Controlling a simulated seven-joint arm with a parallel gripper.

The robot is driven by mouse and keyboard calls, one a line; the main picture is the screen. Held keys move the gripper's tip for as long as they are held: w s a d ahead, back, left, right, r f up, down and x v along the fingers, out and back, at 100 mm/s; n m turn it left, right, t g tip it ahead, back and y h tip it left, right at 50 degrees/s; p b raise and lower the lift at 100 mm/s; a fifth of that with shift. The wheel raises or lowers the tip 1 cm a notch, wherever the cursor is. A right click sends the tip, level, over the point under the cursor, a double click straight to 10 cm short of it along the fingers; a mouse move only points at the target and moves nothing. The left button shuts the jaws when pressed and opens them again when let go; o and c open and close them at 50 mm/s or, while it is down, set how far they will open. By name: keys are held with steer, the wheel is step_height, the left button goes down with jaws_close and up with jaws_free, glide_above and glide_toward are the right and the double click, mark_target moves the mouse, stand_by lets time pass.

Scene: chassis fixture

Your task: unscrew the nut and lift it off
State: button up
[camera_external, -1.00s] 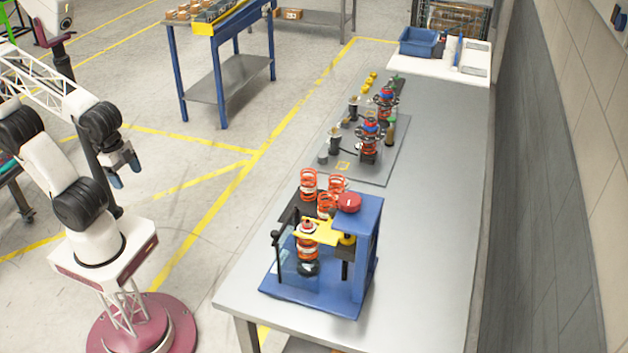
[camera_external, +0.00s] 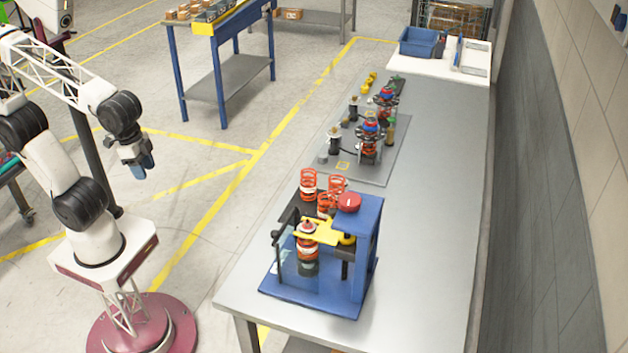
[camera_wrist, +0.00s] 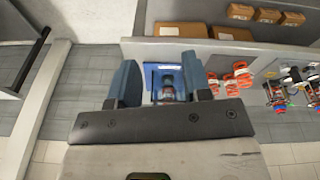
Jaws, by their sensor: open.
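A blue press fixture (camera_external: 365,235) stands at the near end of the grey bench. A yellow clamp plate (camera_external: 318,232) reaches left from it over a strut with an orange spring (camera_external: 306,250), which stands upright. The nut is too small to make out; the top of the strut shows only as a small reddish cap. My gripper (camera_external: 143,168) hangs over the floor, left of the bench and well apart from the fixture. In the wrist view its blue fingers (camera_wrist: 158,68) are spread with nothing held, and the fixture and strut (camera_wrist: 168,90) show in the gap, farther off.
Several loose orange springs (camera_external: 308,184) stand behind the fixture. Farther along the bench, two spring assemblies (camera_external: 369,140) and small parts stand on a grey mat. A blue bin (camera_external: 420,42) sits at the far end. The bench's right side is clear.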

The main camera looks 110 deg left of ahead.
steer(key=w+r+n, duration=0.4)
steer(key=w, duration=1)
steer(key=n+g, duration=0.2)
steer(key=n, duration=1)
glide_above(308, 222)
step_height(308, 222, down, 2)
steer(key=shift+f, duration=0.1)
steer(key=shift+f, duration=0.1)
steer(key=shift+f, duration=2.85)
steer(key=shift+f, duration=2.2)
steer(key=shift+r, duration=0.2)
